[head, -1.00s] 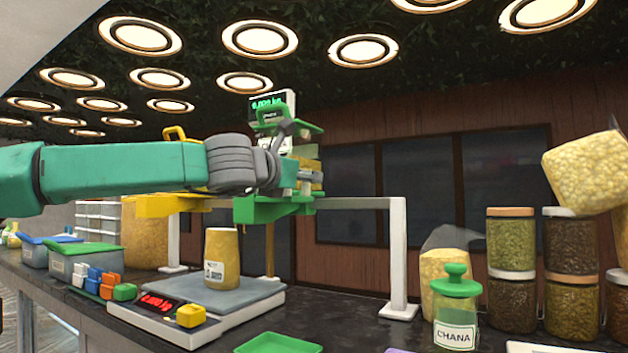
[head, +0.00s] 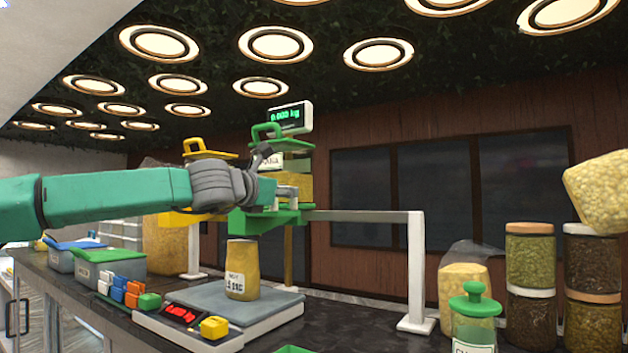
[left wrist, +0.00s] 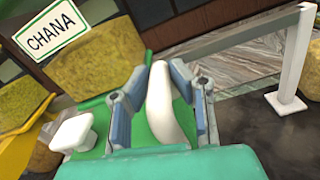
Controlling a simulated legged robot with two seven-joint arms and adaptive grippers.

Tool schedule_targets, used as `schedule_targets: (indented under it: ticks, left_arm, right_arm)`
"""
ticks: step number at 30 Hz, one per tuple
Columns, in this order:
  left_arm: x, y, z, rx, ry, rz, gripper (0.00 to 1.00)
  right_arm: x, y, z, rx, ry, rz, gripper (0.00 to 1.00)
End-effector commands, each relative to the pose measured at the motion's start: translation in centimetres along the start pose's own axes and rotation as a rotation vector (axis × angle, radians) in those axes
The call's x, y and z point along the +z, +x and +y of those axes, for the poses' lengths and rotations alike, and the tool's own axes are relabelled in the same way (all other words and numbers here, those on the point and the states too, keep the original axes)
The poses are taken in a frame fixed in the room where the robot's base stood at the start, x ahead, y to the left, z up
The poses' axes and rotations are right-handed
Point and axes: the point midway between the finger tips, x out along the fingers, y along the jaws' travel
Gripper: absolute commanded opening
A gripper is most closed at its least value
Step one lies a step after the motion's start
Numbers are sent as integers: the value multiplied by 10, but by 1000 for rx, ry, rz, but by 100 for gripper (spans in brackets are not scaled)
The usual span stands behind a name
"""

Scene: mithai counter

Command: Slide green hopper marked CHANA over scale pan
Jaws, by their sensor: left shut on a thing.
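The green hopper marked CHANA (head: 262,223) hangs on a white rail above the counter. Its CHANA label (left wrist: 50,32) is clear in the left wrist view. The scale pan (head: 215,292) lies below and carries a yellow-filled container (head: 241,268). The hopper's green base is above this container and slightly to its right. My left gripper (head: 288,192) is at the hopper's front, partly hidden in the head view. In the left wrist view its fingers (left wrist: 160,100) are shut on a white handle (left wrist: 165,110) of the hopper. My right gripper is not in view.
A yellow hopper (head: 178,219) is to the left, partly behind my arm. A white post (head: 416,270) holds the rail's right end. Stacked jars (head: 530,245) and a green-lidded jar (head: 473,310) stand at right. Coloured blocks (head: 125,290) sit left of the scale.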

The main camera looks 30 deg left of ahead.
Motion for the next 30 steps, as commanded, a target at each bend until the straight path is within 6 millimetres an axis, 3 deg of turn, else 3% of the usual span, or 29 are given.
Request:
schedule_targets:
  ticks: [1,4,16,17,18,30]
  left_arm:
    - [10,-1,17,6,-2,-13,0]
    - [6,-1,31,5,0,-14,0]
    - [3,-1,35,4,5,-14,0]
    - [3,-1,35,3,4,-15,24]
    - [3,-1,36,2,4,-15,37]
    - [1,-10,34,0,2,-13,37]
  right_arm:
    - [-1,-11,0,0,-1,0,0]
    - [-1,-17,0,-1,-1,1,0]
    - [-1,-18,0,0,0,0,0]
    - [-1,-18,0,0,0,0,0]
    - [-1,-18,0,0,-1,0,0]
    - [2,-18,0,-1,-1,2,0]
